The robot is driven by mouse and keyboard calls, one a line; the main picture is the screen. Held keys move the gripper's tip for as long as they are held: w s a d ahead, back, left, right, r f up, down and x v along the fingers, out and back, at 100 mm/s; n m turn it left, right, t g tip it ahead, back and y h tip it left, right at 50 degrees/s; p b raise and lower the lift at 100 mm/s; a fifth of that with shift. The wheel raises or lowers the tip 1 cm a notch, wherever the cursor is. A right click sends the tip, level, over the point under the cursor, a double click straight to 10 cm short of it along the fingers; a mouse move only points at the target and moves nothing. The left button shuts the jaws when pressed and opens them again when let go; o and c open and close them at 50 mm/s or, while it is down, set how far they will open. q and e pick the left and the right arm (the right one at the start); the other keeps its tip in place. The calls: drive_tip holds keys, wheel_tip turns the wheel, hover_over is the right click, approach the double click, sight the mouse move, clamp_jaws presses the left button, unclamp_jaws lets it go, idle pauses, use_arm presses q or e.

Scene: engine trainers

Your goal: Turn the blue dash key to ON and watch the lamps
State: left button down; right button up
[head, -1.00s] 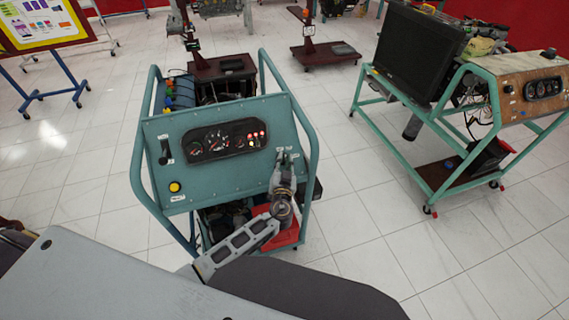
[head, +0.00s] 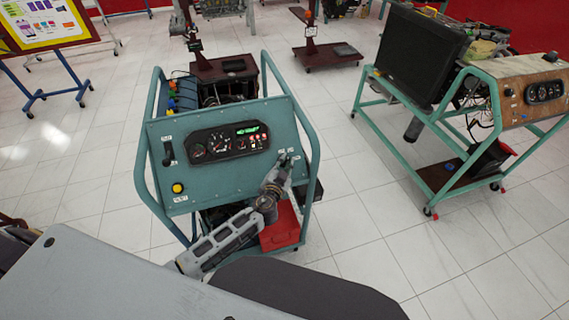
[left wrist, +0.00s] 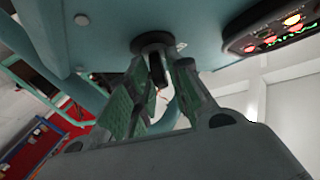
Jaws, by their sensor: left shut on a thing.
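The blue-green dash panel (head: 215,170) of an engine trainer stands in front of me. Its gauge cluster (head: 226,142) has several red and amber lamps lit and a green display lit above them. In the left wrist view the cluster (left wrist: 270,38) shows red lamps, a bright one and green marks. My left gripper (head: 284,163) is at the panel's right side. In the left wrist view its green-grey fingers (left wrist: 160,85) are shut on the dark key (left wrist: 157,68) in a round black switch collar (left wrist: 153,41). The fingers partly hide the key. My right gripper is not in view.
A yellow button (head: 177,188) and a black lever (head: 167,152) are on the panel's left side. The trainer's tube frame (head: 310,135) runs close to my left gripper. A second trainer with a black monitor (head: 418,55) stands to the right. Tiled floor between is clear.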

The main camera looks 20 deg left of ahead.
use_arm(q)
drive_tip(key=shift+w+a+r, duration=0.1)
drive_tip(key=shift+w+r, duration=0.1)
drive_tip(key=shift+r, duration=0.15)
drive_tip(key=c, duration=1.5)
unclamp_jaws()
drive_tip(key=shift+w+f, duration=0.1)
drive_tip(key=shift+f, duration=0.2)
drive_tip(key=shift+s, duration=0.85)
drive_tip(key=shift+s+d+r, duration=0.1)
drive_tip(key=shift+s+r, duration=0.2)
drive_tip(key=shift+s, duration=1.4)
drive_tip(key=shift+s+d+r, duration=0.1)
drive_tip(key=shift+s+r, duration=0.2)
drive_tip(key=shift+s, duration=1.4)
drive_tip(key=shift+s+d+r, duration=0.1)
drive_tip(key=shift+s+r, duration=0.2)
drive_tip(key=shift+s, duration=1.4)
drive_tip(key=shift+m, duration=0.3)
